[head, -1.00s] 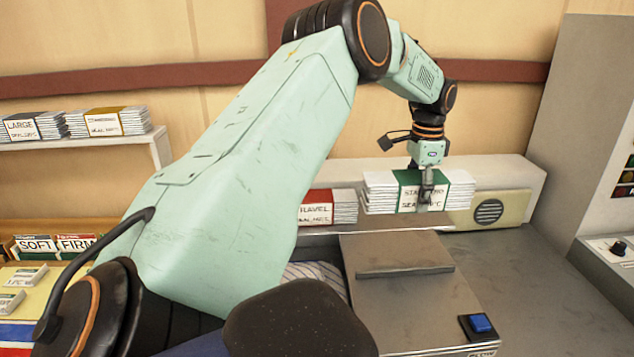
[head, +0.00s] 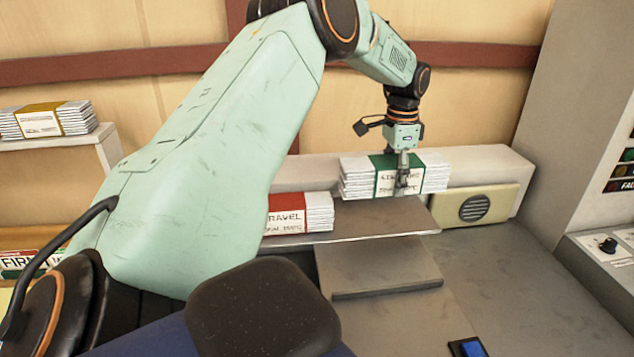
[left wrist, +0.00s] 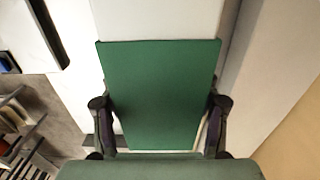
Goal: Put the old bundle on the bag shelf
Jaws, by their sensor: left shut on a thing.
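A bundle of white bags with a green band (head: 384,180) is in my left gripper (head: 403,184), in the middle of the head view. Its label reads something like "standard", partly covered by the fingers. The left wrist view shows the green band (left wrist: 160,95) between the two fingers. The bundle is above or at the metal shelf (head: 390,215); I cannot tell whether it touches. A bundle with a red band (head: 287,218) marked "travel" lies to its left, partly behind my arm. My right gripper is not in view.
A wall shelf (head: 60,144) at the left holds a bundle with a mustard band (head: 39,120). A beige speaker box (head: 475,207) stands right of the held bundle. A metal-lidded machine (head: 385,275) is in front, with a blue button (head: 470,347). A grey cabinet is at the right.

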